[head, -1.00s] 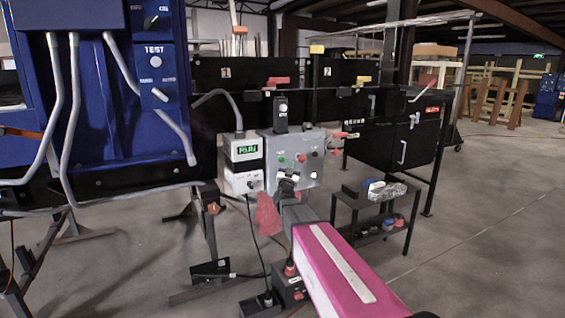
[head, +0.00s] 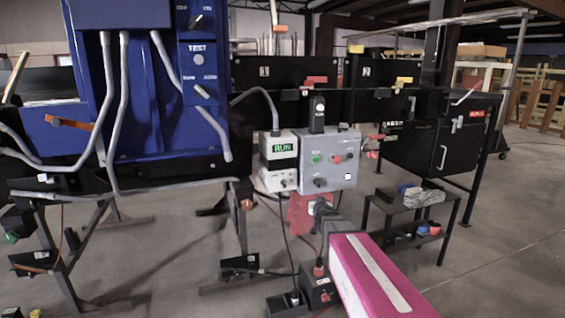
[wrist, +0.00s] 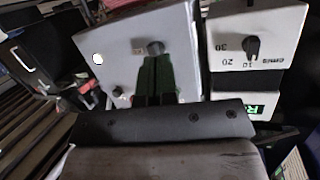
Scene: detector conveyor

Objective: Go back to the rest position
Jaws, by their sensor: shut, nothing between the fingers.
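My gripper (head: 318,206) is in front of and just below the grey control box (head: 346,165) in the head view. In the wrist view my gripper (wrist: 154,58) shows two dark green fingers side by side, shut with nothing between them. Their tips point at a black knob (wrist: 155,47) on the grey box face; a small gap cannot be judged there. In the head view that knob (head: 320,182) shows clear above my gripper.
A white box with a green RUN display (head: 284,148) stands left of the grey box. A blue TEST cabinet (head: 150,90) is at left, a small black shelf (head: 412,212) with items at right. Cables hang below the boxes. Open floor (head: 500,270) lies at right.

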